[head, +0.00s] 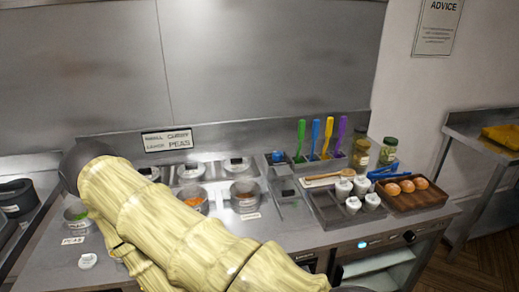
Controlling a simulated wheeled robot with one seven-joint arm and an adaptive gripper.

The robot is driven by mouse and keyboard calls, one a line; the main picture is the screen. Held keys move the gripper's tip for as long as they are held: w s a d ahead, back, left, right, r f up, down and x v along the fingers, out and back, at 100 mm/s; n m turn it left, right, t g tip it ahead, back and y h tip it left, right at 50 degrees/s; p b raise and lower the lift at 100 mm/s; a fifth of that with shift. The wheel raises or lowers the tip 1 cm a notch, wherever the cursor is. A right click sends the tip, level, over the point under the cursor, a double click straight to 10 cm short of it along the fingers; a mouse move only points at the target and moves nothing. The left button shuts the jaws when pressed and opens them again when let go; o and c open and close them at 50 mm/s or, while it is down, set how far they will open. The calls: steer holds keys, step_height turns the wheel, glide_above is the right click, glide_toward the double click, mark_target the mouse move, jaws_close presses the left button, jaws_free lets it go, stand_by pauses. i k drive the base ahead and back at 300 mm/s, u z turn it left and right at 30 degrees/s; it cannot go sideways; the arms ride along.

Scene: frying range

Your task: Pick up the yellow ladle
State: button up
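The yellow ladle (327,136) stands upright at the back of the counter, right of the picture's middle. Only its yellow handle shows clearly; its lower end is hidden in the holder. It stands between a blue-handled utensil (315,134) and a purple-handled one (340,134), with a green-handled one (300,138) further left. My arm crosses the lower left of the view, well to the left of the ladle. My gripper cannot be seen, and nothing is seen touching the ladle.
Pots with orange food (194,198) stand left of the utensils. Jars (388,150), white containers (343,188), a wooden spoon (322,176) and a wooden tray (425,202) with brown eggs lie to the right. A steel wall rises behind. A side table holds a yellow tray (503,135).

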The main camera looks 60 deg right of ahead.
mark_target(330, 121)
steer(key=u, duration=0.45)
steer(key=k, duration=1.1)
steer(key=z, duration=0.5)
